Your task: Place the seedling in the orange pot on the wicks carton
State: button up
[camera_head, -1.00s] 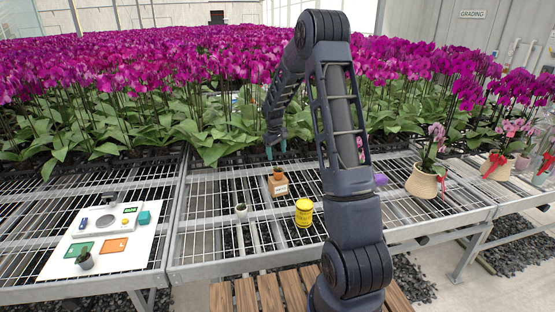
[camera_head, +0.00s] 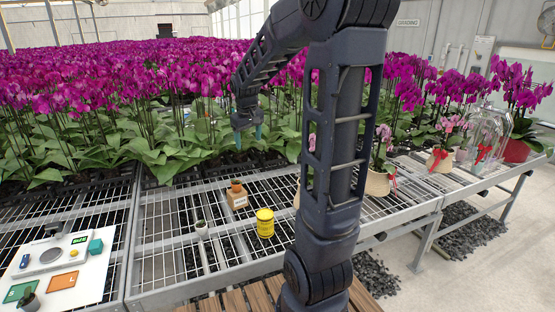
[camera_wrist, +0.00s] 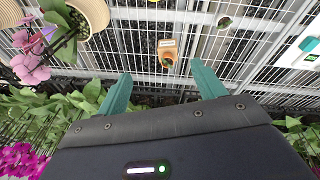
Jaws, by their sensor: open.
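The orange pot (camera_head: 236,186) appears to stand upright on the small brown wicks carton (camera_head: 240,202), which has a white label, on the mesh bench. In the wrist view the green seedling (camera_wrist: 167,62) shows in the pot over the carton (camera_wrist: 167,46); the exact contact is hard to see. My gripper (camera_head: 248,134) is above and behind them, near the orchid leaves, apart from the pot. Its teal fingers are spread with nothing between them in the wrist view (camera_wrist: 161,71).
A yellow tin (camera_head: 265,223) stands right of the carton and a pale seedling pot (camera_head: 201,230) front left. A white board (camera_head: 70,275) with a scale is at left. Potted orchids (camera_head: 440,158) and glass cloches (camera_head: 488,140) are at right. Dense orchids fill the back.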

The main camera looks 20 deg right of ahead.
jog(key=s+d+r+m+t, duration=0.1)
jog(key=s+r+m+t, duration=0.1)
jog(key=s, duration=2.3)
jog(key=shift+s+r+m+y, duration=0.15)
jog(key=shift+r+m+y, duration=0.25)
jog(key=shift+r+m, duration=0.15)
